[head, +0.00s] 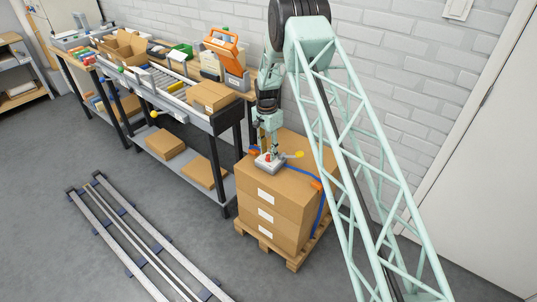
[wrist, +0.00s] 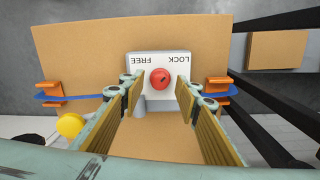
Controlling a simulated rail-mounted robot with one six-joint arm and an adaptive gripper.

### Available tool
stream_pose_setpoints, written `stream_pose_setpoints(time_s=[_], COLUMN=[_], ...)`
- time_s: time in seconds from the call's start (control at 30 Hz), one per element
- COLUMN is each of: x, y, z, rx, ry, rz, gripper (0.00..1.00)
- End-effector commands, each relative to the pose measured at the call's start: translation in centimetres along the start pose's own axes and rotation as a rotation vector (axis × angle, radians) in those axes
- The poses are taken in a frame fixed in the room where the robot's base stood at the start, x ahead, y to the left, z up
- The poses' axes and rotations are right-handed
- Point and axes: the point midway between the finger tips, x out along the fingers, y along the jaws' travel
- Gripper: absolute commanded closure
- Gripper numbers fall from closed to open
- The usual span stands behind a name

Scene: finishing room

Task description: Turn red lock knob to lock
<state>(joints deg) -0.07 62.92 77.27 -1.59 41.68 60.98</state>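The red lock knob (wrist: 160,79) sits on a white plate (wrist: 146,70) with the words LOCK and FREE, upside down in the wrist view. A small dark mark shows on the knob, but I cannot tell which word it points to. The knob also shows small in the head view (head: 268,156), on top of a stack of cardboard boxes (head: 268,196). My gripper (wrist: 157,87) is open, with its wood-coloured finger pads on either side of the knob and visible gaps to it. In the head view my gripper (head: 265,147) points down over the plate.
A blue strap (wrist: 85,97) with orange corner pieces (wrist: 51,92) crosses the box. The stack stands on a wooden pallet (head: 291,262), right of a conveyor bench (head: 226,118). Floor rails (head: 125,235) lie front left.

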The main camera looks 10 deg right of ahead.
Motion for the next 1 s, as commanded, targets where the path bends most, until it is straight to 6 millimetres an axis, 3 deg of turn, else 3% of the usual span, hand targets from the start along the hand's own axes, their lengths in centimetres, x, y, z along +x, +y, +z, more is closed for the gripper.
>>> stream_pose_setpoints(time_s=[0.6, 1.0], x=[-8.2, -10.8], y=[-0.1, 0.0], z=[0.0, 0.0], rx=[0.0, 0.0], ry=[0.001, 0.001], rz=[-0.003, -0.002], gripper=[0.7, 0.7])
